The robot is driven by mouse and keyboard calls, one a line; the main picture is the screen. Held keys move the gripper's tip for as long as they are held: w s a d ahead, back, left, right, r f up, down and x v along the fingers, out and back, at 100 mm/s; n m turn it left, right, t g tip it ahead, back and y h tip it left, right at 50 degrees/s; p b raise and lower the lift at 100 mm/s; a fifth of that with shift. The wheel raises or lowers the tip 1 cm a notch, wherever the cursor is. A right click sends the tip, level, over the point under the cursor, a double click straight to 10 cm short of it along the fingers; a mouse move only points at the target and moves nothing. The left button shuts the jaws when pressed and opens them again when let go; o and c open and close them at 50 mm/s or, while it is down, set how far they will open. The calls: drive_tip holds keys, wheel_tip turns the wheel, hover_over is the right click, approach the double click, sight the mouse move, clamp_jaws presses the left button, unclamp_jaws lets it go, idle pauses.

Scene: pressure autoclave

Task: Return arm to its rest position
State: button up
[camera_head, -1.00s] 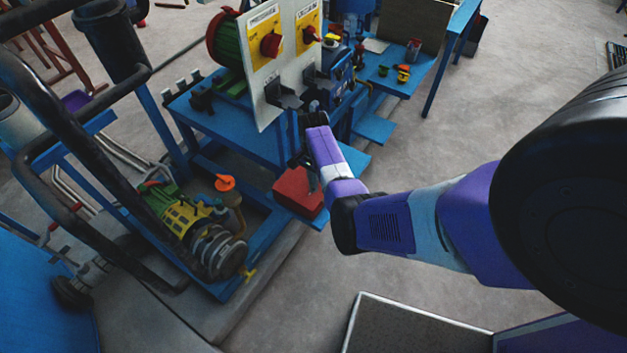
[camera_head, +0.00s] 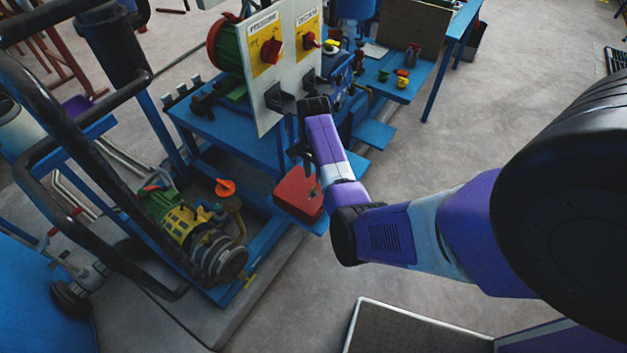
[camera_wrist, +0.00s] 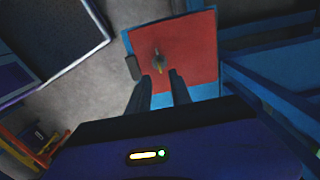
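My arm reaches in from the right in the head view, with its purple forearm bent up toward the blue workbench. My gripper (camera_wrist: 161,78) shows in the wrist view with its two dark fingers apart and nothing between them. Below the fingers is a red box (camera_wrist: 198,60) with a small metal knob or handle (camera_wrist: 158,58) on its top. The fingers look apart from the box, though the exact height is hard to tell. In the head view the red box (camera_head: 297,197) sits on a low blue shelf, and my gripper is dark and partly hidden beside the forearm.
A white panel (camera_head: 283,85) with red switches stands on the blue workbench (camera_head: 222,128) close to my arm. A green and yellow pump (camera_head: 190,222) lies below. Black tubular rails (camera_head: 75,135) are at left. Grey floor (camera_head: 480,130) is open at right.

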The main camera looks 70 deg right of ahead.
drive_tip(key=shift+r, duration=0.65)
